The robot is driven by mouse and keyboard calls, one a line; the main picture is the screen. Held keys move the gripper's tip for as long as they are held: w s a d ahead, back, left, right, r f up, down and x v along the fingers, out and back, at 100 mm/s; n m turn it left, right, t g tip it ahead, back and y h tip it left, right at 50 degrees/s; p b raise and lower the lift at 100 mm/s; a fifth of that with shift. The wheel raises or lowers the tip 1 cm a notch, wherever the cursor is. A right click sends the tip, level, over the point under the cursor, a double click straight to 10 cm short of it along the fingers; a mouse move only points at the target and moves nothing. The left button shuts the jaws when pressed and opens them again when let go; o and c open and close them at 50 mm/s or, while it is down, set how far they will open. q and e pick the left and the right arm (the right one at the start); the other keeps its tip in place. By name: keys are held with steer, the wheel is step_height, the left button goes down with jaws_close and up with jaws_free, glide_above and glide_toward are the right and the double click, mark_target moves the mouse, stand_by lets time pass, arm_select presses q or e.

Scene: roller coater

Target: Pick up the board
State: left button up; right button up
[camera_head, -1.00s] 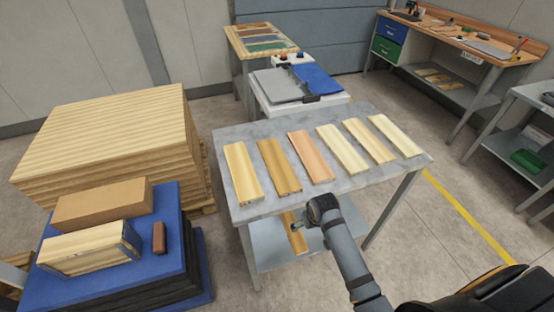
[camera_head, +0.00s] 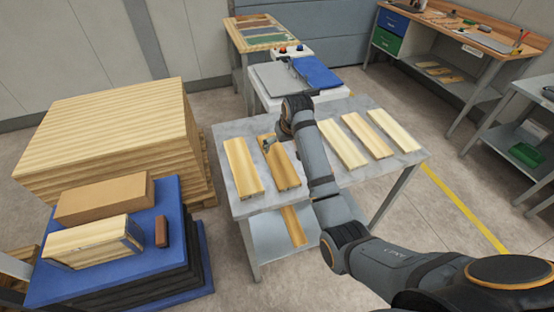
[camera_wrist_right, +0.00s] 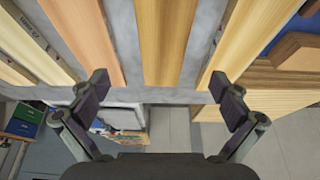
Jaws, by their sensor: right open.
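Boards lie in a row on the grey table (camera_head: 212,135). My right gripper (camera_head: 268,143) is open and empty, over the far part of the second board from the left (camera_head: 284,168). In the right wrist view this darker yellow-brown board (camera_wrist_right: 165,40) lies between and beyond the two open fingers (camera_wrist_right: 162,95), with a gap on each side. The pinkish third board (camera_wrist_right: 84,38) shows left of it there; in the head view my right arm covers it. The leftmost board (camera_head: 243,167) also shows on the right in the wrist view (camera_wrist_right: 240,40). My left gripper is not in view.
Three pale boards (camera_head: 342,144) lie right of my arm. Another board (camera_head: 294,226) is on the lower shelf. A machine with a blue panel (camera_head: 317,72) stands behind the table. A large wood stack (camera_head: 105,130) and a blue-topped stack (camera_head: 150,270) stand at the left.

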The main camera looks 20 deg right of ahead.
glide_above(277, 158)
steer(key=s, duration=0.3)
steer(key=f, duration=0.3)
steer(key=d+f, duration=0.1)
steer(key=shift+w+f+p, duration=0.15)
steer(key=shift+f+p, duration=0.25)
steer(key=shift+w+a+f+p, duration=0.2)
steer(key=shift+f+p, duration=0.15)
steer(key=shift+f, duration=0.05)
steer(key=x, duration=0.4)
steer(key=shift+w+a+f+p, duration=0.1)
steer(key=shift+w+a+p, duration=0.05)
steer(key=shift+p, duration=0.15)
steer(key=c, duration=1.4)
